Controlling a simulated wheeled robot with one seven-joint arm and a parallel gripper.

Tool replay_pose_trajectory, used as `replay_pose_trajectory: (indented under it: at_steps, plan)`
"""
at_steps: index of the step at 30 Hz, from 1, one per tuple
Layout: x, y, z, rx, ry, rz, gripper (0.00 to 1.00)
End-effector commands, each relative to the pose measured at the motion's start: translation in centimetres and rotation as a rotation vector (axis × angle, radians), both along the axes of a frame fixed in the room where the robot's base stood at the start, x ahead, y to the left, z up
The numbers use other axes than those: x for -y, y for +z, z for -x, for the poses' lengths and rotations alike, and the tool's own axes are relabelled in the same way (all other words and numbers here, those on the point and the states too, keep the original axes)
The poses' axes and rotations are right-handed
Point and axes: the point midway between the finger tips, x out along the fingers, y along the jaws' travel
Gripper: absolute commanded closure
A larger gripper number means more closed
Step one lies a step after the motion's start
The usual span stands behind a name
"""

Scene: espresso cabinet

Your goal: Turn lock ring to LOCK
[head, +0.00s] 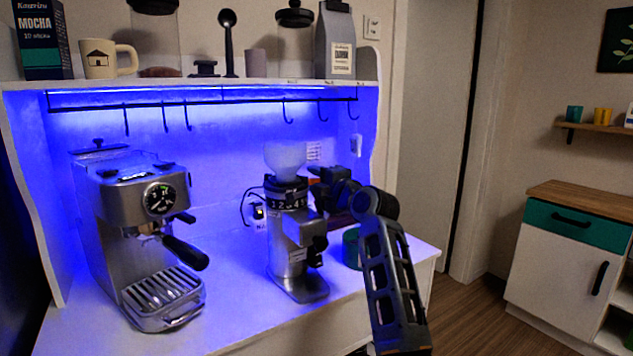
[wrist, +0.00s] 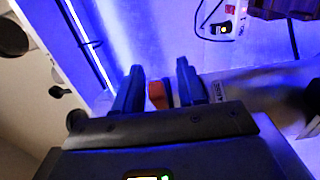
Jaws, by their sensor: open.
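The lock ring appears to be the black, numbered collar (head: 287,183) on the grinder (head: 290,240), just below its pale hopper (head: 285,158). Its lock mark cannot be read. My gripper (head: 316,186) is at the right side of this collar, at about its height. In the wrist view the two blue-lit fingers (wrist: 160,66) stand apart. A small orange piece (wrist: 158,95) shows in the gap between them; I cannot tell whether it belongs to the ring or whether a finger touches it. The grinder is only partly seen there.
An espresso machine (head: 145,235) with a black-handled portafilter stands left of the grinder. A green container (head: 351,248) is behind my arm. Hooks hang from a rail (head: 200,104) under the upper shelf (head: 220,85). Bare counter (head: 235,310) lies in front.

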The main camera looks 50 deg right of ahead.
Motion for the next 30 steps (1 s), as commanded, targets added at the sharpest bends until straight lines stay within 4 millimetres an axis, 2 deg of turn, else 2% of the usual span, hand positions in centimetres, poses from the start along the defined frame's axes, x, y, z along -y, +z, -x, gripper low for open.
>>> replay_pose_trajectory:
  at_steps: [5, 19, 30]
  plan:
    - [-0.1, 0.0, 0.4, 0.001, -0.001, 0.001, 0.60]
    - [-2.2, -0.1, 6.7, 0.001, -0.001, 0.001, 0.60]
    - [-2.5, 0.0, 7.4, 0.000, 0.000, 0.000, 0.60]
